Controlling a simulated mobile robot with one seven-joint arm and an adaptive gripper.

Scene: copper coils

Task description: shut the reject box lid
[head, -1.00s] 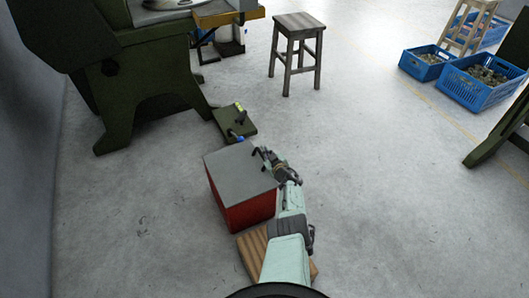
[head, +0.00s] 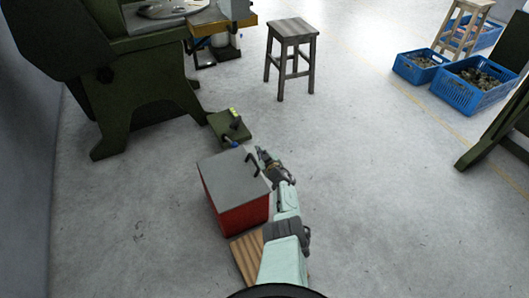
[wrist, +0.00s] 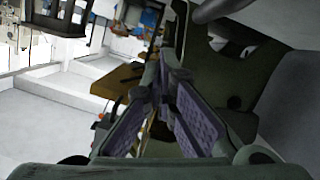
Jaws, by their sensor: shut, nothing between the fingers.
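The reject box is a red box (head: 242,217) with a grey lid (head: 228,178), standing on the floor in the head view. The lid lies flat over the top of the box, with no gap that I can see. A black handle (head: 253,164) stands near the lid's right edge. My gripper (head: 261,152) is just right of the lid's far right corner, apart from the handle, and holds nothing. In the wrist view my gripper (wrist: 168,68) shows its two purple-padded fingers with the tips together; the box is not visible there.
A wooden pallet (head: 246,262) lies in front of the box, partly behind my arm. A green pedal plate (head: 229,126) lies behind it, near a green machine (head: 140,95). A stool (head: 291,45) and blue crates (head: 468,92) stand farther back.

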